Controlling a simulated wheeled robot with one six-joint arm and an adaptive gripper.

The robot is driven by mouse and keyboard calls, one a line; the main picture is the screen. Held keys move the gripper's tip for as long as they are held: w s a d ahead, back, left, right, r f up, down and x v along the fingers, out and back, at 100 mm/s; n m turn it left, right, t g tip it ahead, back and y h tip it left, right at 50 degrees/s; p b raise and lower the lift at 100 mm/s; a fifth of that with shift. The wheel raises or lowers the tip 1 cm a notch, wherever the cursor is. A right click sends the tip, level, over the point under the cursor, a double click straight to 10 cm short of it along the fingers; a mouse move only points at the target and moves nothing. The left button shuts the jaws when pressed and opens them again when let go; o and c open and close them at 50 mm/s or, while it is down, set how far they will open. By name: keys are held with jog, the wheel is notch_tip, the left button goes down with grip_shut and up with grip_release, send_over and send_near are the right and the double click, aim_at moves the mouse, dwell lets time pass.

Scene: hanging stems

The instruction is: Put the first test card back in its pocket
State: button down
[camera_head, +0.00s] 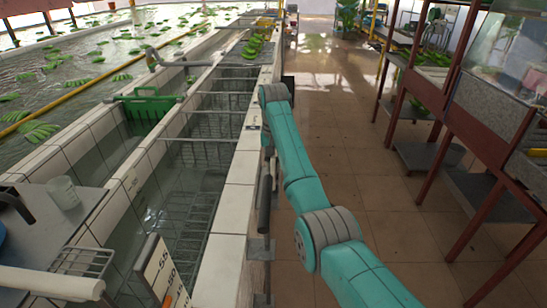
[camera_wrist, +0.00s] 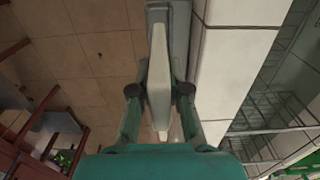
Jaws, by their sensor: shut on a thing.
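My gripper (camera_wrist: 160,90) is shut on a pale, narrow slab (camera_wrist: 159,70), which I take to be the first test card, seen nearly edge-on. Its far end is close to a grey, box-like holder (camera_wrist: 180,25) beside the white tiled rim. This may be the pocket; I cannot tell whether the card is inside it or only in front of it. In the head view my gripper (camera_head: 267,147) is small, beside the outer face of the tank wall, and the card cannot be made out there.
A white tiled tank rim (camera_head: 225,205) runs along my arm's left. A dark bar (camera_head: 264,200) and grey bracket (camera_head: 261,248) are on its outer side. A numbered board (camera_head: 160,272) stands near the front left. Open tiled floor (camera_head: 335,105) lies right, before shelving (camera_head: 470,125).

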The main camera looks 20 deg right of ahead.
jog(key=shift+f, duration=2.85)
jog(key=shift+f, duration=0.4)
jog(key=c, duration=1.1)
grip_release()
jog(key=shift+o, duration=0.2)
jog(key=shift+r, duration=0.1)
